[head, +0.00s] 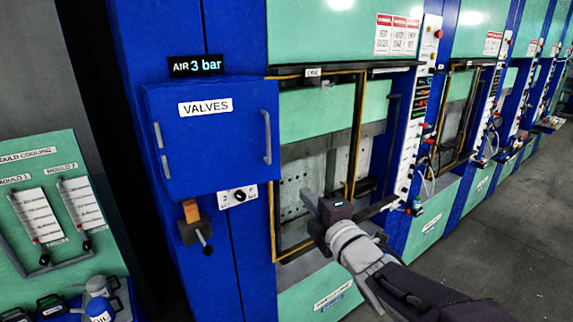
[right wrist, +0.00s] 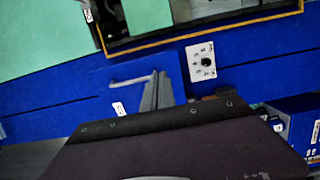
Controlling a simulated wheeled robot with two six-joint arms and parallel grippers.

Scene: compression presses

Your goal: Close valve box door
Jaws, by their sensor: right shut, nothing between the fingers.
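The valve box (head: 165,140) is blue and fixed to the press column at left in the head view. Its door (head: 215,150) bears a white VALVES label (head: 205,107), with hinges at left and a grey handle (head: 267,137) at right. The door looks shut or nearly shut; no gap or inside shows. My right gripper (head: 309,202) is shut and empty, right of and below the handle, apart from it in the picture. In the right wrist view, its fingers (right wrist: 156,92) overlap a blue panel with a grey handle (right wrist: 130,80). My left gripper is out of view.
A switch plate (head: 237,195) and an orange-and-black valve lever (head: 195,225) sit below the box. The press opening (head: 320,165) with its yellow frame is behind my right gripper. A green mould cooling panel (head: 55,180) stands at left. Grey floor (head: 500,240) is free at right.

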